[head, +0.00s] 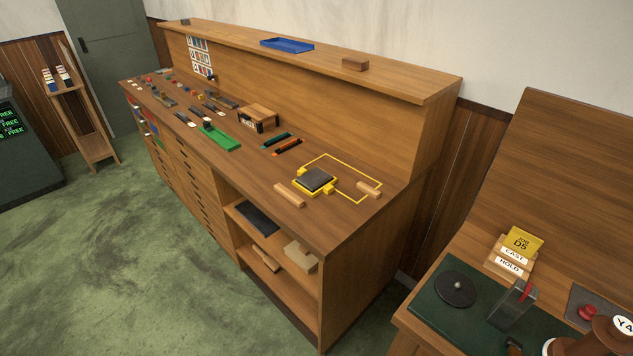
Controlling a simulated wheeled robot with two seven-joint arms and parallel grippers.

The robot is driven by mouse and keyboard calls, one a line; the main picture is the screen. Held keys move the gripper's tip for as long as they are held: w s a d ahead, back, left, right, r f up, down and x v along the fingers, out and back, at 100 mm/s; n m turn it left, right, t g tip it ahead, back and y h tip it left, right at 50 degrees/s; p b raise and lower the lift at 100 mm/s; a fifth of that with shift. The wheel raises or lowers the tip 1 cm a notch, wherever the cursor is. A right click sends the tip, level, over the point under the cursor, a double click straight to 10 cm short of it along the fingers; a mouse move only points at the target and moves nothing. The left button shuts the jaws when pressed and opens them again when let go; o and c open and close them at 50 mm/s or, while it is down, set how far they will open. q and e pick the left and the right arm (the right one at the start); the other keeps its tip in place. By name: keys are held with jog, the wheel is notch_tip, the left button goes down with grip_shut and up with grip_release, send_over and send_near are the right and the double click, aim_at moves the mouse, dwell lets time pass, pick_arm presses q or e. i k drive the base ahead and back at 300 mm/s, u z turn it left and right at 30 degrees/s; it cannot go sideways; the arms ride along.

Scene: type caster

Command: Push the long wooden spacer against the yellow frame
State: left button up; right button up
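A long light wooden spacer (289,194) lies on the bench top, left of and apart from a yellow-edged holder with a dark block (314,180). A thin yellow frame outline (343,157) extends behind and to the right of that holder. A second, similar wooden piece (368,189) lies at the right side of the outline, seeming to overlap its line. Which wooden piece is longer is hard to tell. Neither of my grippers is in view.
The wooden bench (345,228) has bare room at its front right corner. Green and orange strips (287,146), a green tray (220,138) and a small wooden stand (259,112) lie farther left. A separate green-topped desk (430,307) stands at right.

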aim_at(295, 199)
jog(key=z, duration=3.65)
jog(key=k, duration=2.5)
jog(key=u, duration=1.1)
